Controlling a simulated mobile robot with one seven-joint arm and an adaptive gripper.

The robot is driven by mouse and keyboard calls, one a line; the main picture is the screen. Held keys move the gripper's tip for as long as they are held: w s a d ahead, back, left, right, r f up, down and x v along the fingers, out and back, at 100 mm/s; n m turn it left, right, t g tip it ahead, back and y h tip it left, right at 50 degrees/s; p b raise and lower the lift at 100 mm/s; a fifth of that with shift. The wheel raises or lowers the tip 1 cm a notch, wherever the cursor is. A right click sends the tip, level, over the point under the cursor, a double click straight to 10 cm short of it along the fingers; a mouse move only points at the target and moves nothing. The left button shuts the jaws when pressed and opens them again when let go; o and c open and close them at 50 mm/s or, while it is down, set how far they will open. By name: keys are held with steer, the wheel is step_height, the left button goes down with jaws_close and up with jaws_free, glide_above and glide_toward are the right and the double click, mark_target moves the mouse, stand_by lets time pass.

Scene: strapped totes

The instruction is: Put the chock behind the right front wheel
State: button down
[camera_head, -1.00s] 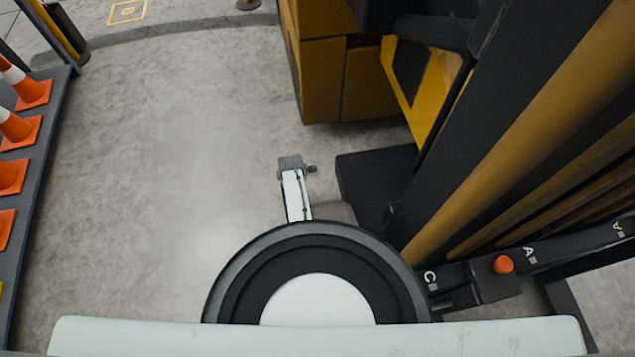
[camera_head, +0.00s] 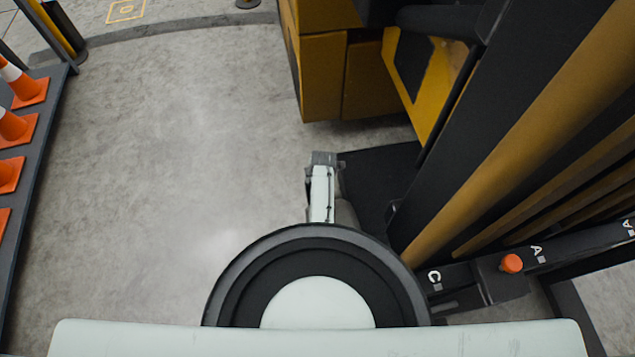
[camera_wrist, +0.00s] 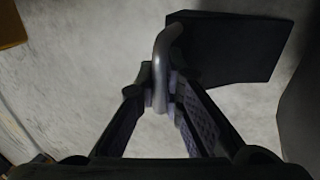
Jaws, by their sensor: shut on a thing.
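The chock (camera_wrist: 232,48) is a black wedge-like block with a grey bent metal handle (camera_wrist: 160,65), seen in the wrist view. My gripper (camera_wrist: 159,92) is shut on the handle, with a finger on either side; the chock is beyond the fingertips, up and to the right. Whether the chock touches the floor is unclear. A dark curved shape (camera_wrist: 302,110) stands at the right edge, close to the chock; I cannot tell if it is the wheel. In the head view the yellow and black forklift (camera_head: 322,80) stands at the right, and my gripper and the chock cannot be made out.
A dark rack (camera_head: 42,150) with several orange cones (camera_head: 12,127) stands at the left. The forklift's mast (camera_head: 510,140) and a dark bar with an orange knob (camera_head: 511,263) are at the right. The concrete floor (camera_head: 180,150) between rack and forklift is clear.

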steer(key=shift+w+f+b, duration=0.1)
steer(key=shift+f+b, duration=1.65)
steer(key=shift+f, duration=0.35)
steer(key=shift+d+f+b, duration=0.1)
steer(key=shift+f+b, duration=0.2)
steer(key=shift+d+r, duration=0.1)
steer(key=c, duration=2.1)
jaws_free()
steer(key=o, duration=0.4)
steer(key=p+v, duration=1.2)
steer(key=p, duration=0.1)
